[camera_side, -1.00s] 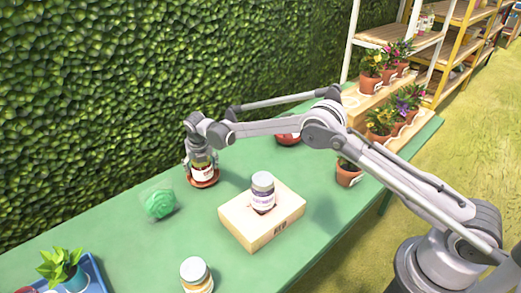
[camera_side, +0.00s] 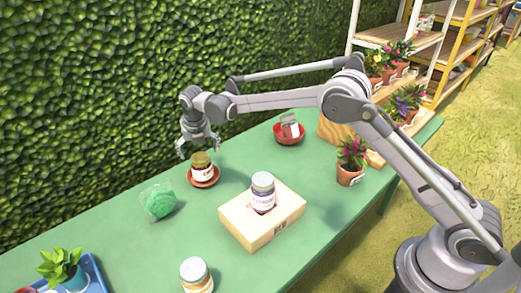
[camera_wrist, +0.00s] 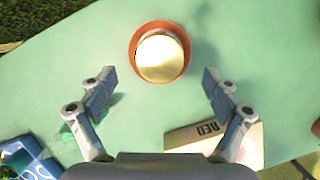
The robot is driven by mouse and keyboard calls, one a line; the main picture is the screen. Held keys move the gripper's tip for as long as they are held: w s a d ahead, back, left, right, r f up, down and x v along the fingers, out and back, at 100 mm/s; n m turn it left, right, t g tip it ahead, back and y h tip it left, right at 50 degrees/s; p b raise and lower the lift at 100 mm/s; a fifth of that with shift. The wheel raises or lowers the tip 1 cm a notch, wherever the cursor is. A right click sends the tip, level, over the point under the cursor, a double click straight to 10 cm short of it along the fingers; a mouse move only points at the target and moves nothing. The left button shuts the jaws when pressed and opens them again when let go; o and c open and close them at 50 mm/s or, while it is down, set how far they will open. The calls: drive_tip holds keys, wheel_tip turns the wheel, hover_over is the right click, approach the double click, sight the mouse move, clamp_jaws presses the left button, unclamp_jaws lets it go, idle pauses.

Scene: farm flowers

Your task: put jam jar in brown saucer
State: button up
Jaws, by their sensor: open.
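A jam jar (camera_side: 202,166) with a gold lid and a pale label stands upright in the reddish-brown saucer (camera_side: 207,184) on the green table. In the wrist view the jar's pale lid (camera_wrist: 161,58) sits inside the round brown saucer rim (camera_wrist: 137,34). My gripper (camera_side: 198,150) is open and empty just above the jar, with its fingers apart from it. In the wrist view my gripper's fingers (camera_wrist: 158,80) are spread wide, with the jar ahead of them and nothing between them.
A second jar (camera_side: 263,193) stands on a wooden box (camera_side: 244,233). Another jar (camera_side: 196,276) stands near the front. A green wrapped item (camera_side: 159,201) lies left of the saucer. A red bowl (camera_side: 289,137) holding something and a potted flower (camera_side: 350,160) are farther back. A blue tray (camera_side: 92,268) is front left.

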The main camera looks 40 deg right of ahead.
drive_tip(key=v, duration=0.2)
drive_tip(key=shift+s+r, duration=0.1)
drive_tip(key=shift+r, duration=0.3)
drive_tip(key=shift+s+r, duration=0.1)
drive_tip(key=shift+r, duration=0.25)
drive_tip(key=s+d+r+m+t, duration=0.1)
drive_tip(key=s+d+r+m, duration=0.3)
drive_tip(key=s+r+m, duration=0.35)
drive_tip(key=s+d+r+m+t, duration=0.1)
drive_tip(key=s+d+r+m, duration=0.4)
drive_tip(key=s+r+m, duration=0.3)
drive_tip(key=s+d+f+m+t, duration=0.1)
drive_tip(key=s+d+f+m, duration=0.1)
drive_tip(key=s+m, duration=0.6)
drive_tip(key=s+d+f+m+t+y, duration=0.1)
drive_tip(key=s+f+m, duration=0.3)
drive_tip(key=s+m, duration=0.4)
drive_tip(key=s+d, duration=0.1)
drive_tip(key=s, duration=0.3)
drive_tip(key=shift+s+d, duration=0.15)
drive_tip(key=shift+s, duration=0.25)
